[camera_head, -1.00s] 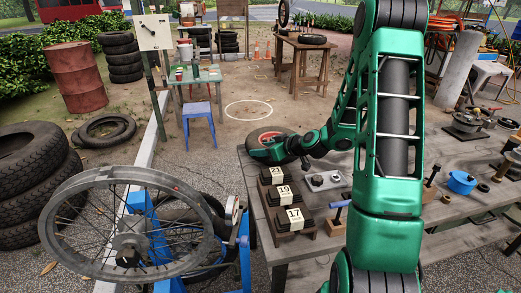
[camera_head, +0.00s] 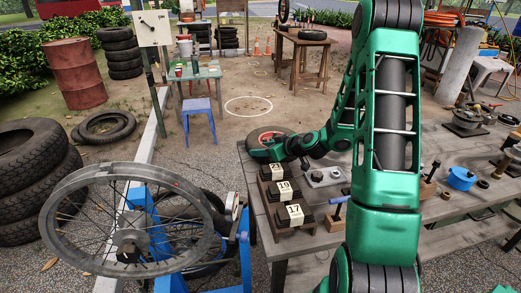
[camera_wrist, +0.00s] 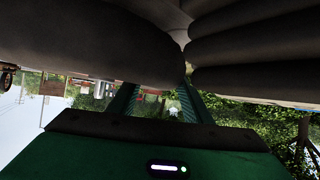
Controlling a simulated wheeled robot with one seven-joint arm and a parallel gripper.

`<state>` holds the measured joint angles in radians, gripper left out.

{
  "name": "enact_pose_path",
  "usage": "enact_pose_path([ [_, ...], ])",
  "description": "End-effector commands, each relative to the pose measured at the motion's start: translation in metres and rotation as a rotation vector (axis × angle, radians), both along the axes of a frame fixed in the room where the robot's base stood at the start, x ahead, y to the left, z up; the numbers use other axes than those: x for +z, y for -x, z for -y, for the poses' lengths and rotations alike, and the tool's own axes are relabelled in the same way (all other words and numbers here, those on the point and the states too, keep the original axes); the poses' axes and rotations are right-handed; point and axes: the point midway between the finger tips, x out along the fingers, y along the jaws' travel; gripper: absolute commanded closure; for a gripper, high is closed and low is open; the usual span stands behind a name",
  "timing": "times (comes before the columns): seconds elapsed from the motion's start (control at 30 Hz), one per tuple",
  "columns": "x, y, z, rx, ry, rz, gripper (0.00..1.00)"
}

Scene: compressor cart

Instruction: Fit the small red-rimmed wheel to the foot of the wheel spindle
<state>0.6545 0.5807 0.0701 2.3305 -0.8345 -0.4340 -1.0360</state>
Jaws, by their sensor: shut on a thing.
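The small red-rimmed wheel (camera_head: 270,132), with a dark tyre, is at the far left corner of the grey workbench, at the end of my arm. My gripper (camera_head: 262,152) is shut on it, on the near side. My arm's end hides part of the wheel in the head view. In the wrist view, a dark rounded tyre surface (camera_wrist: 90,45) fills the top, close over the two fingers of my gripper (camera_wrist: 165,95). I cannot make out the wheel spindle or its foot in either view.
The workbench (camera_head: 325,235) holds number-marked blocks (camera_head: 285,190), a metal plate (camera_head: 323,178) and a blue roll (camera_head: 461,179). A large spoked wheel (camera_head: 58,205) on a blue stand is at the lower left. Open ground with a white circle (camera_head: 248,116) lies behind the bench.

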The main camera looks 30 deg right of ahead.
Motion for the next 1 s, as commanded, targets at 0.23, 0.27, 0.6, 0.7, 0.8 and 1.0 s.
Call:
enact_pose_path([
  [0.23, -0.0034, -0.0009, 0.0001, 0.000, 0.001, 0.004, 1.00],
  [0.27, -0.0040, -0.0009, 0.0001, 0.000, 0.001, 0.004, 1.00],
  [0.6, -0.0057, -0.0004, 0.0001, 0.000, 0.001, 0.002, 0.33],
  [0.7, -0.0075, 0.0007, 0.0000, 0.000, 0.000, -0.003, 0.21],
  [0.8, -0.0074, 0.0004, 0.0003, -0.001, 0.000, -0.002, 0.18],
  [1.0, -0.0070, 0.0003, 0.0012, -0.002, 0.002, -0.002, 0.18],
])
